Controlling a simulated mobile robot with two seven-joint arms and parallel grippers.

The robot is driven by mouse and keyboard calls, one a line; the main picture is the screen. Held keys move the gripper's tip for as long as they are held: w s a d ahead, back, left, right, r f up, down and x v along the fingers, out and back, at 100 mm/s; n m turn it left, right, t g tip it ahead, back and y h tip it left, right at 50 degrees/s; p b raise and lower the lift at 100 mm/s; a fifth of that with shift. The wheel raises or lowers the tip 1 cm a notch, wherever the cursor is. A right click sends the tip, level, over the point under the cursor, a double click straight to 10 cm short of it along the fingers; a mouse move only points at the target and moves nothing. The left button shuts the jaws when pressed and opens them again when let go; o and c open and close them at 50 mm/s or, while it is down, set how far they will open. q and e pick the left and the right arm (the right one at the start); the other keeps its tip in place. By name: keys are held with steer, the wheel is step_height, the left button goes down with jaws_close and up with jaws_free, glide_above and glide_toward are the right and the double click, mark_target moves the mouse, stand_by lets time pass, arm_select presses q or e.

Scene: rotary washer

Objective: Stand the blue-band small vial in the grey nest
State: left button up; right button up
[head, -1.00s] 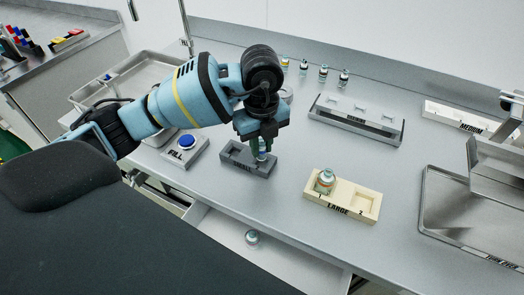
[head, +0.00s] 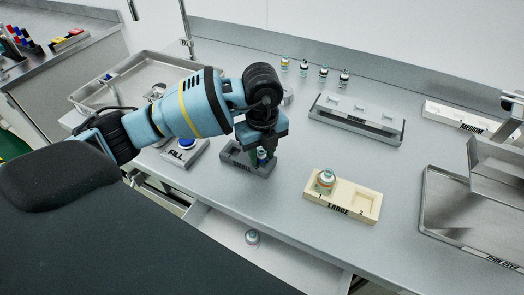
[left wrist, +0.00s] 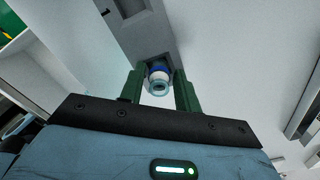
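The blue-band small vial (left wrist: 158,78) is upright between the two green fingers of my left gripper (left wrist: 159,90) in the left wrist view, with its cap towards the camera. The fingers are close against its sides. In the head view the vial (head: 262,156) shows just under the left gripper (head: 262,151), at the right part of the grey nest (head: 235,157). The vial's base is hidden, so I cannot tell if it touches the nest floor. My right gripper is not in view.
A cream LARGE nest (head: 340,211) holding a bigger vial (head: 325,181) stands to the right. The blue FILL button (head: 187,143) is to the left. A grey rack (head: 356,119) and several small vials (head: 323,74) stand behind. An open drawer (head: 285,258) lies below the front edge.

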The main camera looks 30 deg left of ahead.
mark_target(262, 151)
arm_select(q)
steer(key=shift+o, duration=0.6)
steer(key=shift+r, duration=0.1)
step_height(262, 151, up, 12)
steer(key=p, duration=0.1)
steer(key=shift+s, duration=0.1)
